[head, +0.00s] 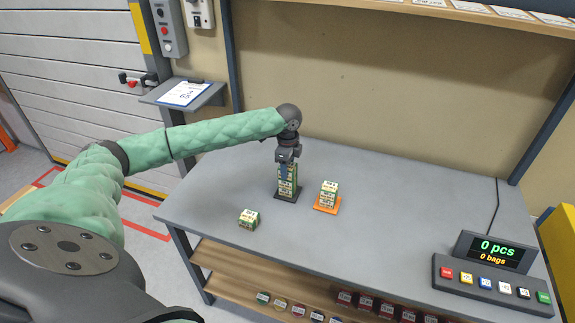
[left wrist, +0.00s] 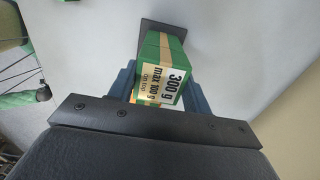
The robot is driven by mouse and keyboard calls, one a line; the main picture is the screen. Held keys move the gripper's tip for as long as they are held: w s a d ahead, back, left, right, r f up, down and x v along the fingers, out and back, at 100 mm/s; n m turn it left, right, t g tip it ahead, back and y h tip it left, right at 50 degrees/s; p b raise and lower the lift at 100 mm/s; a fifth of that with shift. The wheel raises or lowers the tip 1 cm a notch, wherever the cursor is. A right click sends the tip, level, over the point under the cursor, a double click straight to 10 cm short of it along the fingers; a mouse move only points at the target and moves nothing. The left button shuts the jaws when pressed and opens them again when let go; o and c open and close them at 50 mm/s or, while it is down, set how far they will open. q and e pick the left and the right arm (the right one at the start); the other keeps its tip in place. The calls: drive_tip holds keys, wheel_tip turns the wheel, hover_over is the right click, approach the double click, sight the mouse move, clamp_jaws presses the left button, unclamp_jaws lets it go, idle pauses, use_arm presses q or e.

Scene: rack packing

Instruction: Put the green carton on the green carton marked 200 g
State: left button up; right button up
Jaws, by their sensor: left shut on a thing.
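My left gripper (head: 287,172) points down over the dark mat and is shut on a green carton (left wrist: 160,85), whose label reads "300 g" and "max 100 g on top". In the head view this carton is mostly hidden between the fingers, at the top of a column of green cartons (head: 287,189). I cannot tell whether it touches what is below it. A single green carton (head: 249,219) lies at the front left. Their weight marks are too small to read, so I cannot tell which is the 200 g one. My right gripper is out of view.
A counter display (head: 494,252) with coloured buttons sits at the bench's right. The grey bench (head: 400,200) is otherwise clear. Several small boxes line the shelf below.

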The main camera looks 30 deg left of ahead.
use_arm(q)
drive_tip(key=shift+f, duration=0.15)
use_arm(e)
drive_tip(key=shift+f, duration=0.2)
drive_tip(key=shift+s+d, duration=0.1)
use_arm(q)
drive_tip(key=o, duration=1.2)
drive_tip(key=shift+f, duration=0.15)
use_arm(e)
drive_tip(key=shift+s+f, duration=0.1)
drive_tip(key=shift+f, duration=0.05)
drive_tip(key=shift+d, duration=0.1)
use_arm(q)
drive_tip(key=shift+r, duration=0.35)
drive_tip(key=shift+r+b, duration=2.05)
drive_tip(key=shift+r, duration=3.75)
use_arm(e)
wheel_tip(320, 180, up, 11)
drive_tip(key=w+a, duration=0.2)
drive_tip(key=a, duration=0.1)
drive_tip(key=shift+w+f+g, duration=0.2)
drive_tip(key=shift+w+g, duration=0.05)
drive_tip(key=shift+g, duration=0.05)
use_arm(q)
drive_tip(key=shift+f, duration=0.1)
